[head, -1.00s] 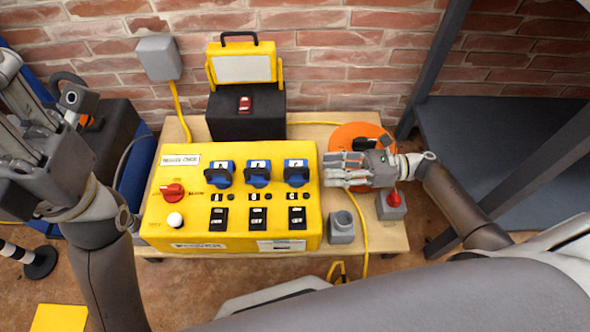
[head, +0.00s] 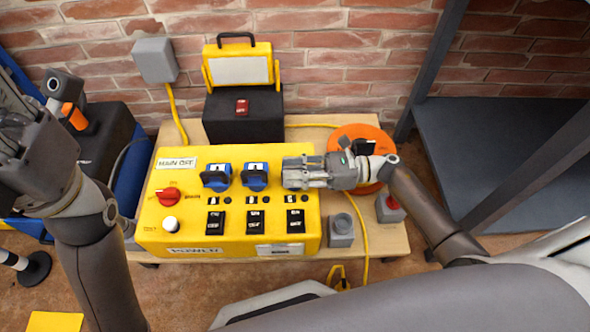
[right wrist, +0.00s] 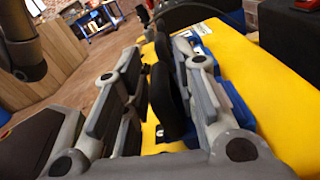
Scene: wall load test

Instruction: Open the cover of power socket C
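The yellow power box (head: 180,236) stands on a low wooden table. Two blue sockets with dark covers show on its top, the left one (head: 216,177) and the middle one (head: 254,177). My right gripper (head: 288,172) lies over the third, right-hand socket, C, and hides it in the head view. In the right wrist view the fingers (right wrist: 160,75) are spread, with a black cover (right wrist: 165,100) in the gap between them; I cannot tell whether they touch it. Blue socket parts (right wrist: 238,105) show beside the right finger. My left gripper (head: 22,140) is raised at the left edge, far from the box.
A red rotary knob (head: 168,196), a white button (head: 170,224) and black switches (head: 254,221) are on the box. Right of it are a grey block (head: 341,230), an orange reel (head: 345,139) and a red-button box (head: 390,208). A black case (head: 220,120) stands behind.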

